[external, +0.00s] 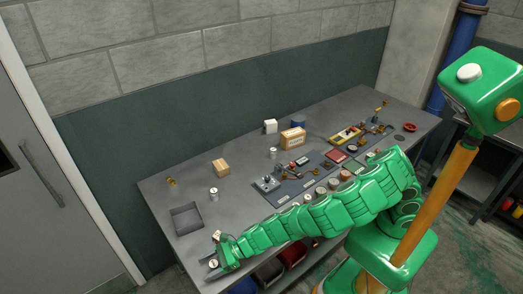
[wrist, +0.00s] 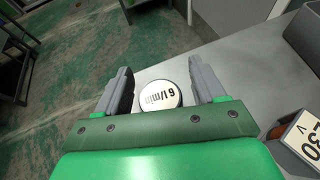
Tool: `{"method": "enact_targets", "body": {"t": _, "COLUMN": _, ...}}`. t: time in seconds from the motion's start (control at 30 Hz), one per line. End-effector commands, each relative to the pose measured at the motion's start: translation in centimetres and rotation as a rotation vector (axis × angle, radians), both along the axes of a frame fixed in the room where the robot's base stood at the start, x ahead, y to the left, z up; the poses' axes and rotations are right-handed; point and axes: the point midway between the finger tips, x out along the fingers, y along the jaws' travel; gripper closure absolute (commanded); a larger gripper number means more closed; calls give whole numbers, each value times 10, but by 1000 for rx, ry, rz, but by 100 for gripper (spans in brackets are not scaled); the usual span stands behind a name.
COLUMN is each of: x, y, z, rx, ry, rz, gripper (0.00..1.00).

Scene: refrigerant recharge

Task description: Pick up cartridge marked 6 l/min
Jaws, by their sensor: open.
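The cartridge marked 6 l/min (wrist: 160,95) shows in the wrist view as a round item with a white top and dark lettering. It stands on the grey table between the two fingers of my gripper (wrist: 162,88), with a gap on each side. My gripper is open. In the external view my gripper (external: 216,266) is low at the table's near left corner, with a small round white-topped item (external: 213,263) at its fingers; its lettering is too small to read there.
A grey open tray (external: 186,219) stands behind my gripper. A white can (external: 213,194) and a cardboard box (external: 221,167) stand farther back. The table's edge is close by.

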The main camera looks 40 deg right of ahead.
Motion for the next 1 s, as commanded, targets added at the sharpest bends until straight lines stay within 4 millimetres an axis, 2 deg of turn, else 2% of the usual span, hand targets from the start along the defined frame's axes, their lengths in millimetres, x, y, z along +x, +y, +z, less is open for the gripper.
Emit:
{"method": "enact_targets", "body": {"t": 0.1, "x": 0, "y": 0, "z": 0, "rx": 0, "ry": 0, "rz": 0, "gripper": 31}}
{"method": "enact_targets", "body": {"t": 0.5, "x": 0, "y": 0, "z": 0, "rx": 0, "ry": 0, "rz": 0, "gripper": 90}}
{"method": "enact_targets", "body": {"t": 0.77, "x": 0, "y": 0, "z": 1, "rx": 0, "ry": 0, "rz": 0, "gripper": 90}}
{"method": "enact_targets", "body": {"t": 1.0, "x": 0, "y": 0, "z": 17, "rx": -1, "ry": -3, "rz": 1, "gripper": 90}}
